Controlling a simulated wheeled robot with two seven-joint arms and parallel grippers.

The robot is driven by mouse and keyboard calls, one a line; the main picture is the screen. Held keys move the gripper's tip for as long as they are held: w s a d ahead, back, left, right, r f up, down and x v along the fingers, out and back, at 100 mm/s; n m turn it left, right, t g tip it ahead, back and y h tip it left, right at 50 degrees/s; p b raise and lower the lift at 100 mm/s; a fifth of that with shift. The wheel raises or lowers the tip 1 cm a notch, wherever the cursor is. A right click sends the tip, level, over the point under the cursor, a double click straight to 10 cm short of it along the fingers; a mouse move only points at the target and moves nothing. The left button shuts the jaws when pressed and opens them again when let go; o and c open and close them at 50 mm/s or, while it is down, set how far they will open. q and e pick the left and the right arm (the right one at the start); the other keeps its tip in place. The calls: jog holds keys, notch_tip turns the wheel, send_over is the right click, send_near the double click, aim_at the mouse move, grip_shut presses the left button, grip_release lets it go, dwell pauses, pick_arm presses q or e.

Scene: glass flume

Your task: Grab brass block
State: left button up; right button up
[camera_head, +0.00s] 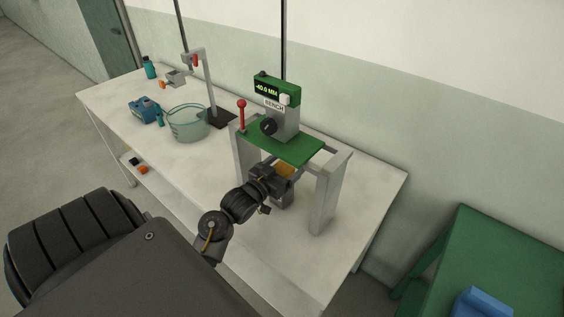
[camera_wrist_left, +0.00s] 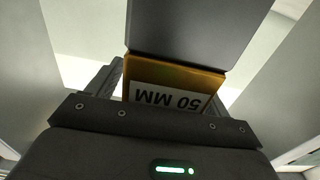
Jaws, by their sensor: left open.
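The brass block (camera_head: 286,170) shows as a small golden patch under the green-topped bench stand in the head view. In the left wrist view the brass block (camera_wrist_left: 172,72) is close, with a white "50 MM" label that reads upside down. My left gripper (camera_head: 274,176) reaches under the stand at the block. In the wrist view my left gripper (camera_wrist_left: 165,95) is open, with the block between its fingers. A gap shows at the left finger; contact at the right finger cannot be told. My right gripper is not in view.
The green plate (camera_head: 285,147) of the stand is above my gripper, with grey legs (camera_head: 325,200) beside it. A gauge (camera_head: 277,90) reading "-40.0 MM" and a red-knobbed lever (camera_head: 241,110) stand on top. A glass bowl (camera_head: 188,124) stands left. A grey block (camera_wrist_left: 195,28) adjoins the brass.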

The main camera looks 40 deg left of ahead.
pick_arm(q)
jog(key=c, duration=1.7)
jog(key=shift+r, duration=0.1)
grip_shut()
jog(key=shift+r+b, duration=0.35)
jog(key=shift+r, duration=0.9)
jog(key=s+r+b, duration=0.1)
jog(key=s+b, duration=0.1)
jog(key=s, duration=1.6)
jog(key=shift+d, duration=0.15)
